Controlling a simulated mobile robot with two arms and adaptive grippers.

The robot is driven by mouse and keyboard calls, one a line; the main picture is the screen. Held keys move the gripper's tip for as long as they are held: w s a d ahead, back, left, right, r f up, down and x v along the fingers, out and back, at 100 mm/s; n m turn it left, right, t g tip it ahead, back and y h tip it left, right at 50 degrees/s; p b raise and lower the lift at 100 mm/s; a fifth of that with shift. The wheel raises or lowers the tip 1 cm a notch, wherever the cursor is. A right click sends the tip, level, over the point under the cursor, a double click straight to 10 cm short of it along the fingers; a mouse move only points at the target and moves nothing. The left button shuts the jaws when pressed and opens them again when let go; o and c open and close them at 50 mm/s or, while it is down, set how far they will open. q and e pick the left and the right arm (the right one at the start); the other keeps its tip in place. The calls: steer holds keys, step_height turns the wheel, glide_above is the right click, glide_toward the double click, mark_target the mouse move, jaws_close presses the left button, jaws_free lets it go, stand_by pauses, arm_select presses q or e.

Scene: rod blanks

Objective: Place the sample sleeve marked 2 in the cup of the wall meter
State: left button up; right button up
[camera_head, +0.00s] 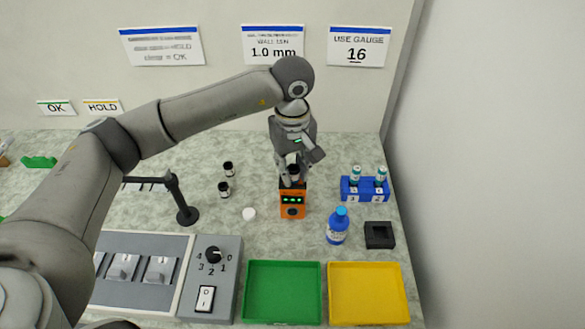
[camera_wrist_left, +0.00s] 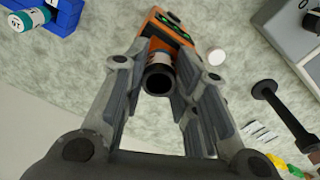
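The orange wall meter (camera_head: 292,203) stands mid-table with green lights lit on its front; it also shows in the left wrist view (camera_wrist_left: 160,28). A dark sample sleeve (camera_head: 293,172) with a pale band is at the meter's top. In the left wrist view the sleeve (camera_wrist_left: 158,78) shows its round dark open end between my fingers. My left gripper (camera_head: 292,178) points down over the meter, its fingertips closed against the sleeve from both sides. The sleeve's number cannot be read, and its lower end is hidden, so its seating in the cup cannot be told. My right gripper is out of view.
A blue vial rack (camera_head: 350,192), blue bottle (camera_head: 337,228) and black block (camera_head: 379,235) are right. Green (camera_head: 284,317) and yellow (camera_head: 370,318) trays lie in front. A black stand (camera_head: 186,214) is left.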

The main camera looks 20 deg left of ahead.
arm_select(q)
steer(key=shift+o, duration=0.8)
steer(key=shift+s+f, duration=0.25)
steer(key=shift+f, duration=0.4)
steer(key=shift+w+f, duration=0.1)
steer(key=shift+r+p, duration=0.45)
steer(key=shift+p, duration=0.1)
steer(key=shift+w+r+p, duration=0.1)
steer(key=shift+r+p, duration=0.3)
steer(key=shift+p, duration=0.05)
step_height(320, 180, up, 12)
steer(key=b, duration=0.3)
steer(key=shift+w, duration=0.1)
